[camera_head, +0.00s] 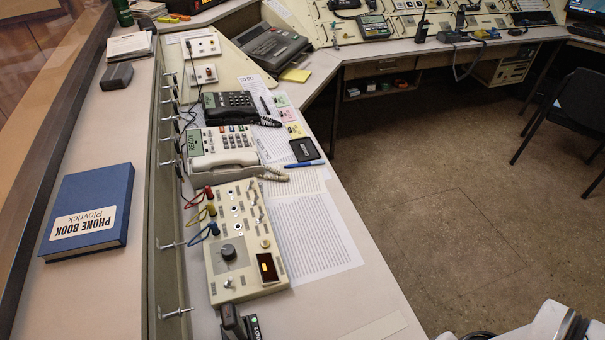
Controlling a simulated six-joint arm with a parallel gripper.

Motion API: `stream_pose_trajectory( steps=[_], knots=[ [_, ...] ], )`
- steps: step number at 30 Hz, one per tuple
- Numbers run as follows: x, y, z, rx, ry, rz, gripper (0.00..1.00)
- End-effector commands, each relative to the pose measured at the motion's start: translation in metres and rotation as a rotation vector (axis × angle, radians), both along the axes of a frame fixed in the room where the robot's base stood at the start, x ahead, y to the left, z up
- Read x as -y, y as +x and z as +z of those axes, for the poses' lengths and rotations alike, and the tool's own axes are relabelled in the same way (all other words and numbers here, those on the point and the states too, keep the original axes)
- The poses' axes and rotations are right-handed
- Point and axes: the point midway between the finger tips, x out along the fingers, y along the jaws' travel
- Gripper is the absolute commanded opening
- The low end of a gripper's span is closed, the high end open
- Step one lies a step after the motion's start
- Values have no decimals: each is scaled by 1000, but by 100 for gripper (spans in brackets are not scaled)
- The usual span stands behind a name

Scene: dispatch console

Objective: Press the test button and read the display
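A beige control box (232,250) lies on the near desk, left of the picture's middle. It carries a dark knob (228,251), several small switches and sockets, and red, yellow and blue plugs along its left edge. A dark display window (267,268) with a small lit yellow-orange mark sits at its lower right; I cannot read the mark. A small round brass-coloured button (266,244) sits just above the display. The labels are too small to read, so I cannot tell which control is the test button. My gripper is not in view.
A printed sheet (315,235) lies right of the box. Desk phones (222,150) stand behind it. A blue phone book (90,210) lies on the left ledge. A black device (238,322) stands at the bottom edge. Bare desk (335,312) lies front right.

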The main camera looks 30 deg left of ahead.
Motion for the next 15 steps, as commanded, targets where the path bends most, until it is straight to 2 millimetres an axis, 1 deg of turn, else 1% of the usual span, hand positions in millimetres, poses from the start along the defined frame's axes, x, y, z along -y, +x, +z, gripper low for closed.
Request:
stream_pose_trajectory(
  steps=[1, 5, 6, 8, 9, 10, 15],
  knots=[
    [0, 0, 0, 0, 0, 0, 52],
    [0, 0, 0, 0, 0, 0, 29],
    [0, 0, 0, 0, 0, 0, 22],
    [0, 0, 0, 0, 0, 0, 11],
    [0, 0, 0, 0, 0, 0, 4],
    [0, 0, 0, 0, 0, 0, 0],
    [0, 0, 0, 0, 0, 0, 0]
  ],
)
